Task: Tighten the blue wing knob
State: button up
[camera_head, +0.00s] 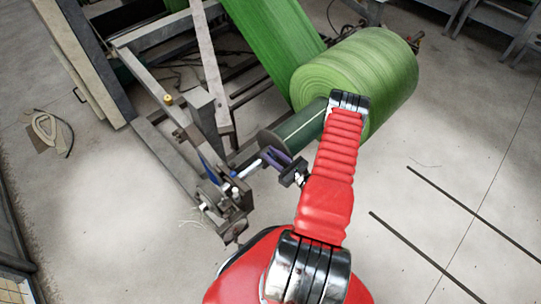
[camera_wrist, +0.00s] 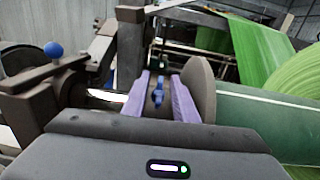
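The blue wing knob (camera_wrist: 158,92) shows in the wrist view, upright between the two purple fingers of my gripper (camera_wrist: 160,84). A gap shows between the knob and each finger, so my gripper is open around or just short of it; the depth is hard to tell. In the head view my gripper (camera_head: 279,161) is beside the roll shaft, left of my red arm. The wing knob cannot be made out clearly there, as the fingers cover that spot.
A round flange (camera_wrist: 202,88) stands close right of the fingers, with a dark green core (camera_wrist: 255,118) beyond. A blue ball knob (camera_wrist: 53,49) tops a bracket at left. A large green roll (camera_head: 355,75) lies behind my arm. The floor at right is mostly clear.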

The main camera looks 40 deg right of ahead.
jog(key=shift+c, duration=0.4)
grip_shut()
jog(key=shift+n, duration=0.3)
jog(key=shift+a+n+g+y, duration=0.1)
jog(key=shift+n+g+y, duration=0.2)
jog(key=shift+n+y, duration=0.95)
jog(key=shift+o, duration=0.4)
grip_release()
